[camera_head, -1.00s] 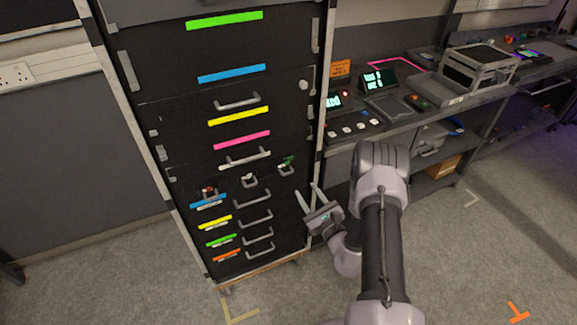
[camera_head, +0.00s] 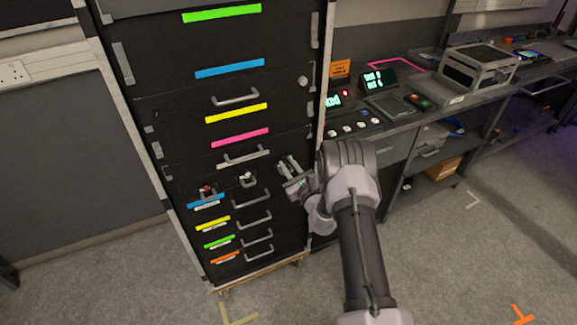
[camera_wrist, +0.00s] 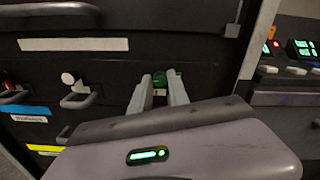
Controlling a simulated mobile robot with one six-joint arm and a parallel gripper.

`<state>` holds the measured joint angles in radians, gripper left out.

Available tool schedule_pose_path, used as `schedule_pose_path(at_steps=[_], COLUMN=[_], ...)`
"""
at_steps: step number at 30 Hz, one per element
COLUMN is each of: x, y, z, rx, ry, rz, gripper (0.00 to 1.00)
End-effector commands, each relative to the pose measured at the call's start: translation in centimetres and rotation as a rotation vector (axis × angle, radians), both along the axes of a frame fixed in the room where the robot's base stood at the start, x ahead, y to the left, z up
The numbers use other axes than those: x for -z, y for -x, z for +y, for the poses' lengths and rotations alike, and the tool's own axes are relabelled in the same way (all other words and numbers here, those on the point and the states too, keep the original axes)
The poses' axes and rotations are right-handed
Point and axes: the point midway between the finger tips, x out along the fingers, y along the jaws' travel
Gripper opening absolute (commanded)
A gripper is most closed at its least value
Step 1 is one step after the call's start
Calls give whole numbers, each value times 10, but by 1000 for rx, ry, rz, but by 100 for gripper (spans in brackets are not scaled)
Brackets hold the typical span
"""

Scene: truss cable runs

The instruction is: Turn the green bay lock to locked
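The green bay lock (camera_wrist: 160,79) is a small green knob on the dark cabinet front, partly hidden by my fingers in the wrist view. My gripper (camera_wrist: 160,80) is at the lock, with its two pale fingers apart and green showing between and just beyond the tips. I cannot tell whether either finger touches it. In the head view my gripper (camera_head: 287,162) is at the right side of the cabinet (camera_head: 170,125) and covers most of the lock. The lock's angle cannot be made out.
A white lock (camera_head: 246,176) and a red lock (camera_head: 207,189) sit to the left on the same row. Drawer handles (camera_head: 246,158) stick out above and below. A bench (camera_head: 400,122) with a control panel stands to the right of the cabinet.

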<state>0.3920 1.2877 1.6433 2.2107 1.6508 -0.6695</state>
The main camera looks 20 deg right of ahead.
Motion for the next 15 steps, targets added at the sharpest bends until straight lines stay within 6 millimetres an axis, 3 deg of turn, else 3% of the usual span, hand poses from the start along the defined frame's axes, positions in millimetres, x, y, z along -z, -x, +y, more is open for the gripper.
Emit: schedule_pose_path(at_steps=[1, 3, 15], x=[0, 0, 0], y=[0, 0, 0], z=[0, 0, 0], rx=[0, 0, 0], ry=[0, 0, -51], rz=[0, 0, 2], gripper=[10, 0, 0])
